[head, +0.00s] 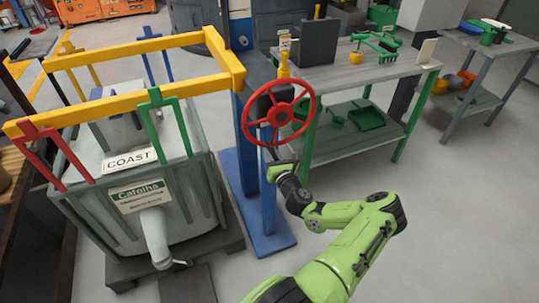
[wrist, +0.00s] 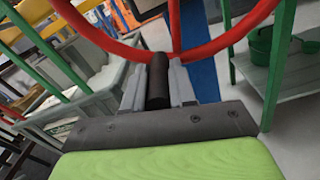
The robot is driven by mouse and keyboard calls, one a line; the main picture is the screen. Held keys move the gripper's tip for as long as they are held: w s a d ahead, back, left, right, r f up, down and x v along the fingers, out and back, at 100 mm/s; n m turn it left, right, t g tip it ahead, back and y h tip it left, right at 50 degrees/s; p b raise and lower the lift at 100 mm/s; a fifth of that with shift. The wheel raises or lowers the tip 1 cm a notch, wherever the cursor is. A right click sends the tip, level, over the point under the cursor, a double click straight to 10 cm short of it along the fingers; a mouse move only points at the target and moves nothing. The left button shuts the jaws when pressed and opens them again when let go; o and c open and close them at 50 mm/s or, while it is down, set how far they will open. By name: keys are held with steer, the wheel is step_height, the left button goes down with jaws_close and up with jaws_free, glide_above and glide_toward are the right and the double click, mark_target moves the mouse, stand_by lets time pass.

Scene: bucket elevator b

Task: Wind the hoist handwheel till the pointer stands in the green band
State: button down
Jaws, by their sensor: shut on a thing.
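The red handwheel (head: 298,112) is mounted near the top of a blue post (head: 256,185), with its face toward me. In the wrist view the wheel's red rim and a spoke (wrist: 175,28) cross the top of the picture. My gripper (wrist: 158,82) is shut on the wheel's dark handle knob (wrist: 158,75), with one grey finger on each side of it. I cannot make out a pointer or a green band in either view.
A grey bin (head: 130,205) with a COAST sign stands left of the post, below a yellow frame (head: 140,45). A grey workbench (head: 390,72) with green tools stands to the right, close behind the wheel. The floor at lower right (head: 470,220) is clear.

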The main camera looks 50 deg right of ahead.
steer(key=s+d+n+b, duration=0.2)
steer(key=s+d+n, duration=0.4)
steer(key=d+n, duration=0.4)
steer(key=s+d+r+n+b, duration=0.3)
steer(key=d+r+n+b, duration=0.1)
steer(key=r+n, duration=0.7)
steer(key=shift+d+r+n, duration=0.3)
steer(key=shift+d+n, duration=0.4)
steer(key=shift+n, duration=0.2)
steer(key=c, duration=1.1)
jaws_free()
steer(key=shift+o, duration=0.9)
steer(key=shift+f, duration=0.1)
